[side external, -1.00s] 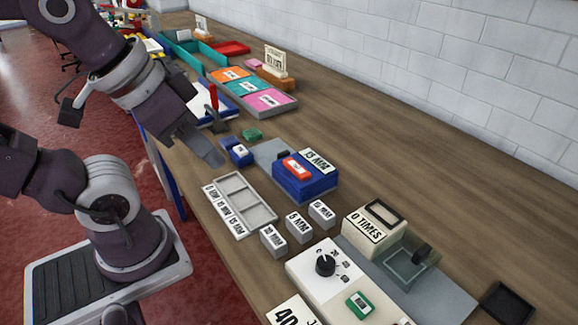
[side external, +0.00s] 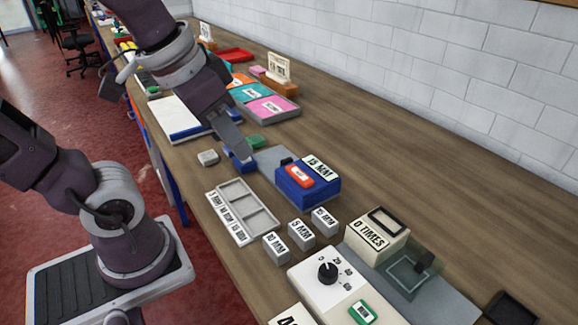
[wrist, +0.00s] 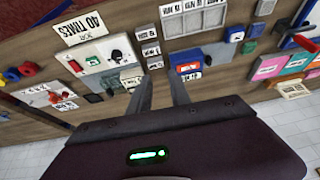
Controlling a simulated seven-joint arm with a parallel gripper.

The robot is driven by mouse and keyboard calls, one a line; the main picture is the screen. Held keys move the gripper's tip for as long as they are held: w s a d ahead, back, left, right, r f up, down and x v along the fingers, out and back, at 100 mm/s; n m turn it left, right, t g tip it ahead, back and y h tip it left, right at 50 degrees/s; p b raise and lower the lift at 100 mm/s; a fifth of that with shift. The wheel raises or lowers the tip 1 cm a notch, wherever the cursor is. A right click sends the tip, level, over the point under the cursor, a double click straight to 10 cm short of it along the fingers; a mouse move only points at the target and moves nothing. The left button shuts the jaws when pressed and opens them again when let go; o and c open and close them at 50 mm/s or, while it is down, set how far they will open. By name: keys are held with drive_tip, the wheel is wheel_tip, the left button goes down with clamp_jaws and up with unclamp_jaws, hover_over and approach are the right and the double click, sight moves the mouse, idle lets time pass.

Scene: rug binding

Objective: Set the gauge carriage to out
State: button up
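A blue block (side external: 306,186) stands on the bench beside a grey plate (side external: 275,158). It bears a red tag (side external: 299,174) and a white 15 MM label (side external: 319,167). It is likely the gauge with its carriage, but which part slides is not clear. The block also shows in the wrist view (wrist: 186,58). A smaller blue piece (side external: 241,164) sits at the plate's left end, partly behind my fingers. My gripper (side external: 242,154) is above that end. In the wrist view its two fingers are apart, with nothing held between them.
A grey tray (side external: 246,209) and several small MM-labelled blocks (side external: 301,234) lie in front. A dial box (side external: 326,290) and a 0 TIMES box (side external: 376,236) stand at right. A green piece (side external: 257,141) lies behind the plate. The bench toward the wall is clear.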

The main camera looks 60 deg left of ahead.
drive_tip(key=w+a+f+g, duration=0.15)
drive_tip(key=w+a, duration=0.35)
drive_tip(key=w, duration=0.6)
drive_tip(key=g, duration=0.4)
hover_over(287, 159)
drive_tip(key=shift+t, duration=0.25)
wheel_tip(287, 159, down, 15)
drive_tip(key=shift+s+d+r, duration=0.1)
drive_tip(key=shift+s, duration=0.05)
wheel_tip(287, 159, down, 7)
drive_tip(key=shift+f, duration=0.15)
clamp_jaws()
